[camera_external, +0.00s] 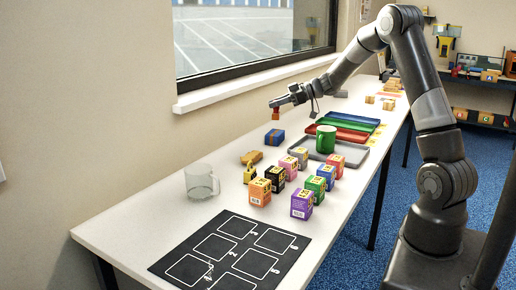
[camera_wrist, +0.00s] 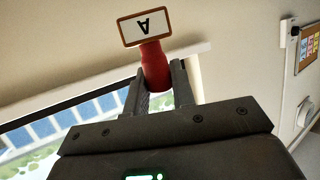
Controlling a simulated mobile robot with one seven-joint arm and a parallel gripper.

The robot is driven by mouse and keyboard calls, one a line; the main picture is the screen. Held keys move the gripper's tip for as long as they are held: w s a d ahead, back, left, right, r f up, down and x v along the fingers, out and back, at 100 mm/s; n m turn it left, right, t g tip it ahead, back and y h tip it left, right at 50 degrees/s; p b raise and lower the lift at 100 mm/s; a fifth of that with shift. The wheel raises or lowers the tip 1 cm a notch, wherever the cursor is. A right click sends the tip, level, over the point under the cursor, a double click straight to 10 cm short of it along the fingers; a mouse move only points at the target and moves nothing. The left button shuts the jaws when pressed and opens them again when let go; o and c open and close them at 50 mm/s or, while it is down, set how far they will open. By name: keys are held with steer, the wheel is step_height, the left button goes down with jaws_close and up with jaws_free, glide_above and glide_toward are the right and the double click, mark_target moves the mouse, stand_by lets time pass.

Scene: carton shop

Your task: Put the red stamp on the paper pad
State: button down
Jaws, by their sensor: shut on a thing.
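My gripper (camera_external: 279,102) is raised above the far left part of the table, near the window wall. It is shut on the red stamp (camera_external: 276,115), which hangs below the fingertips. In the wrist view the stamp's red handle (camera_wrist: 154,66) is between my fingers (camera_wrist: 156,82), and its white face with an A and a brown rim points outward. A blue block (camera_external: 274,137) lies on the table below the stamp, apart from it. I cannot tell for sure which thing is the paper pad.
Small coloured boxes (camera_external: 302,204) stand mid-table, with a glass mug (camera_external: 201,182) and a black marked mat (camera_external: 186,268) nearer. A green mug (camera_external: 325,139) stands by a grey tray (camera_external: 347,155). Red (camera_external: 352,135) and green trays (camera_external: 322,123) lie behind.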

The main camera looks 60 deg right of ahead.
steer(key=s+d, duration=0.2)
steer(key=s, duration=0.1)
glide_above(256, 150)
step_height(256, 150, down, 8)
steer(key=r, duration=0.1)
steer(key=shift+s+a+f, duration=0.1)
steer(key=shift+a+f, duration=0.05)
steer(key=shift+f, duration=1)
steer(key=shift+s+a+f, duration=0.1)
steer(key=shift+f, duration=1.05)
steer(key=c, duration=1.2)
jaws_free()
steer(key=shift+f, duration=0.15)
steer(key=shift+c, duration=0.2)
steer(key=shift+o, duration=0.2)
